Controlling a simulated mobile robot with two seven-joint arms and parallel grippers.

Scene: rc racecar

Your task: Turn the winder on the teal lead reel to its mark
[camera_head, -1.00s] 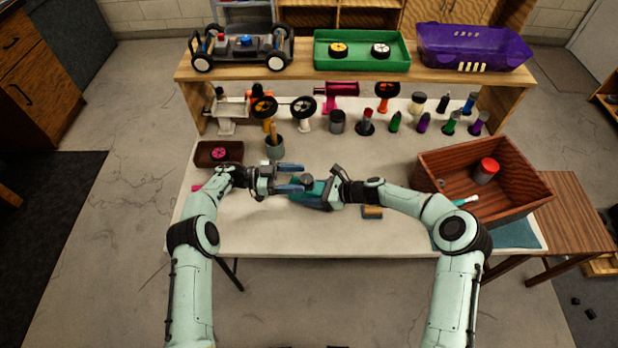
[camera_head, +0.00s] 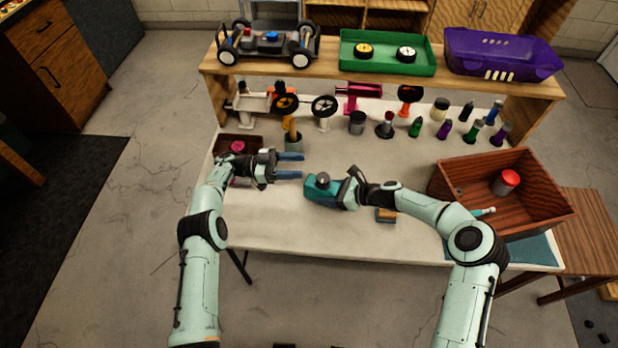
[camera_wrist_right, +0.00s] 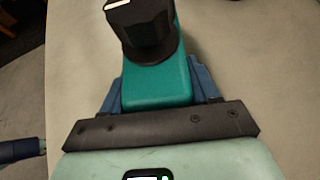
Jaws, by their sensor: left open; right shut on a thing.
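The teal lead reel (camera_head: 320,193) is held in my right gripper (camera_head: 346,190), above or at the middle of the pale table; I cannot tell whether it touches the top. In the right wrist view, the gripper's blue fingers (camera_wrist_right: 158,88) close on both sides of the teal body (camera_wrist_right: 158,72). The winder (camera_head: 323,179) is a dark knob on the reel's upper side. In the wrist view the black knob (camera_wrist_right: 145,30) shows a white line at the picture's top edge. No mark on the body can be made out. My left gripper (camera_head: 297,165) is open and empty, left of and apart from the winder.
A wooden crate (camera_head: 450,203) with a red-topped can (camera_head: 507,182) stands at the right. A small brown-and-blue block (camera_head: 386,215) lies near the front edge. A dark tray (camera_head: 225,143) and a cup (camera_head: 294,143) stand behind my left gripper. Several bottles line the back under a shelf (camera_head: 375,78).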

